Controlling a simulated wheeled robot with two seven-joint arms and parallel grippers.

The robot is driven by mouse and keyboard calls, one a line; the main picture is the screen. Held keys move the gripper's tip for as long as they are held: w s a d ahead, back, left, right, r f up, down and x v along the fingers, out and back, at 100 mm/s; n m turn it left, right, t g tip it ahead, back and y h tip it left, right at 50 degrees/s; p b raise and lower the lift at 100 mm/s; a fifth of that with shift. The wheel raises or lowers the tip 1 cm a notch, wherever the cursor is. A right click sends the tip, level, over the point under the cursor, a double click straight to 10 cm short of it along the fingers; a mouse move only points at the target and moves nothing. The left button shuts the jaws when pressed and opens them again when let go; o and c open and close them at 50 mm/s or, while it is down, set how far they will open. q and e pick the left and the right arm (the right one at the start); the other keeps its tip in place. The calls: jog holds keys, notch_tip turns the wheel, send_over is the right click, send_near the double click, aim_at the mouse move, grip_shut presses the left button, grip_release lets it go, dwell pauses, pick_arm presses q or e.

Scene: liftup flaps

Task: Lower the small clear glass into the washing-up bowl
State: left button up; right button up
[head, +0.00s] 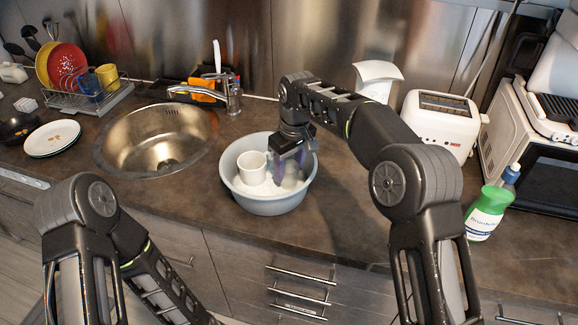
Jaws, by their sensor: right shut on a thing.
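The washing-up bowl (268,206) is a round grey-blue bowl on the counter, right of the sink. My right gripper (281,160) reaches down over the bowl from the right and is shut on the small clear glass (284,174). The glass looks see-through with a bluish-purple tint. It is within the bowl's rim, and the gripper partly hides it. I cannot tell whether it touches the bowl's bottom. A white mug (252,168) stands in the bowl just left of the glass. My left arm bends down at the lower left, with its gripper out of view.
A steel sink (140,145) with a tap (232,95) lies left of the bowl. A dish rack (95,98) and white plates (52,138) are further left. A toaster (440,122) and a green detergent bottle (487,210) stand right. Counter in front of the bowl is clear.

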aim_at(289, 167)
jog(key=shift+f+b, duration=0.55)
jog(key=shift+f, duration=0.4)
dwell(0.4)
jog(key=o, duration=1.5)
jog(key=shift+s+d+r+b, duration=0.1)
jog(key=shift+s+r, duration=0.05)
jog(key=shift+r, duration=1.15)
jog(key=shift+s+d+r+b, duration=0.1)
jog(key=shift+r+b, duration=0.05)
jog(key=shift+r, duration=1.15)
jog(key=shift+s+d+r+b, duration=0.1)
jog(key=shift+s+r, duration=0.05)
jog(key=shift+r, duration=1.15)
